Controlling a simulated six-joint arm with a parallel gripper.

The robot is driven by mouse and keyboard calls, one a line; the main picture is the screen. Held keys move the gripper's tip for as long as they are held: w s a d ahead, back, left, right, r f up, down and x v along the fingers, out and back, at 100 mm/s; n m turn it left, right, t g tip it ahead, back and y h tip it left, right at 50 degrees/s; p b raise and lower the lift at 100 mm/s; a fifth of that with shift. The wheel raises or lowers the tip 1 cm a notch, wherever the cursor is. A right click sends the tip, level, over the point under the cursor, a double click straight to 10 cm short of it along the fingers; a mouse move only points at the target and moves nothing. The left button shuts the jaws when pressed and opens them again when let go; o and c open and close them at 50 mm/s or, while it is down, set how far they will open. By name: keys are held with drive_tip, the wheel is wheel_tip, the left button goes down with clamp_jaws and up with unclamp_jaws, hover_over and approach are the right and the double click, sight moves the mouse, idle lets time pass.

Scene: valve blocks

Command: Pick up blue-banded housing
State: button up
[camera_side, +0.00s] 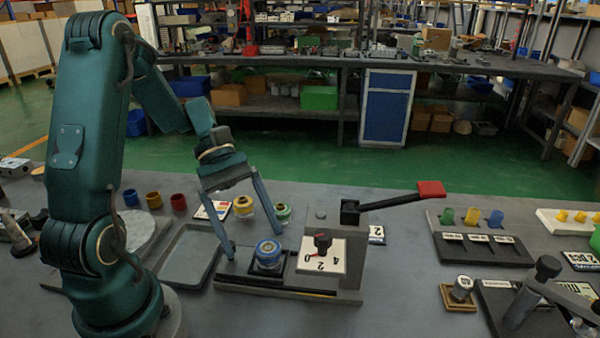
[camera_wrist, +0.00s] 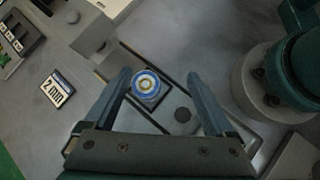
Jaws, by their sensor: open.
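The blue-banded housing (camera_side: 268,254) sits upright in a dark square seat on the grey fixture (camera_side: 345,255) in the side view. In the wrist view the housing (camera_wrist: 146,83) shows from above, with a blue ring and a pale centre. It lies between and beyond the fingertips. My gripper (camera_side: 256,243) is open and empty, its fingers pointing down around the housing's place, one tip to the left of it and one near its right. In the wrist view my gripper (camera_wrist: 158,76) spans the housing without visible contact.
A yellow-banded housing (camera_side: 243,206) and a green-banded one (camera_side: 282,213) stand behind the fixture. The fixture carries a lever with a red handle (camera_side: 431,189) reaching right. An empty grey tray (camera_side: 190,256) lies to the left. Several small coloured cups stand behind the tray.

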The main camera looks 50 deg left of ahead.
sight(265, 244)
drive_tip(key=a+n+t+h, duration=0.1)
drive_tip(key=w+a+f+n+h, duration=0.1)
drive_tip(key=n, duration=0.1)
drive_tip(key=f+n+t+h, duration=0.1)
drive_tip(key=shift+w+a+f+n+t, duration=0.1)
drive_tip(key=shift+w+a+n+t, duration=0.2)
drive_tip(key=shift+a, duration=0.1)
drive_tip(key=shift+x, duration=2.5)
drive_tip(key=shift+s, duration=0.1)
clamp_jaws()
